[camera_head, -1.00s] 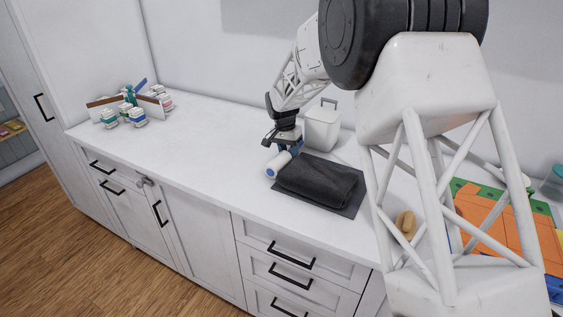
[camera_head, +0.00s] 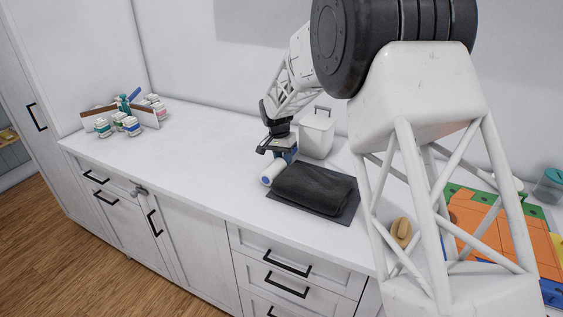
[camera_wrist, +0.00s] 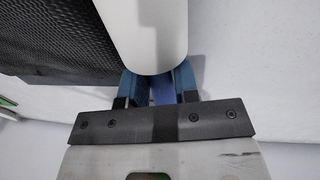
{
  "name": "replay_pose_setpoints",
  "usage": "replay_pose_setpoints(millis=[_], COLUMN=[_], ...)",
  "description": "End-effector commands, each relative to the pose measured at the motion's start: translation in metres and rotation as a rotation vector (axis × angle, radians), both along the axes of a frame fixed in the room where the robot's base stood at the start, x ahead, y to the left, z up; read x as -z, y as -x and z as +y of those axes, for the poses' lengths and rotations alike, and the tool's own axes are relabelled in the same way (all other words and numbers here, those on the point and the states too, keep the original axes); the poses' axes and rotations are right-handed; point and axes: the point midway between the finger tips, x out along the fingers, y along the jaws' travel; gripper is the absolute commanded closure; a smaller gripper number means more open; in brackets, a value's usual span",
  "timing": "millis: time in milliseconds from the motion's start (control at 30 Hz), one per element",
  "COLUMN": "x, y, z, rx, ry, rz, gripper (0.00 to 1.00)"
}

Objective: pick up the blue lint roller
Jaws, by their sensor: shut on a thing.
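The lint roller (camera_head: 273,171) has a white roll with a blue end and a blue handle. In the head view it is at the left edge of the folded dark cloth, near the counter top; whether it touches the counter is unclear. My gripper (camera_head: 284,153) is above its rear part, pointing down. In the wrist view the white roll (camera_wrist: 149,32) extends away from my gripper (camera_wrist: 158,88), and the blue handle (camera_wrist: 162,91) lies between the two blue fingers. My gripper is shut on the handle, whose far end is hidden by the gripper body.
Several small jars (camera_head: 120,121) stand at the far left, with clear counter between. A tan object (camera_head: 401,232) is at right.

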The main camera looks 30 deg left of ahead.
Motion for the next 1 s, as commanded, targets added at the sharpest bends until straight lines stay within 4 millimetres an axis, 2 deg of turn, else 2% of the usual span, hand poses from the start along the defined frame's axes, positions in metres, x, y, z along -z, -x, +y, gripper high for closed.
replay_pose_setpoints(millis=[167,367,800,1000], x=[-0.014,-0.04,-0.128,-0.157], y=[0.0,0.0,0.0,0.0], z=[0.0,0.0,0.0,0.0], rx=[0.0,0.0,0.0,-0.001], ry=[-0.001,-0.001,-0.001,0.001], rz=[-0.002,-0.002,-0.001,0.001], gripper=[1.0,1.0,1.0,1.0])
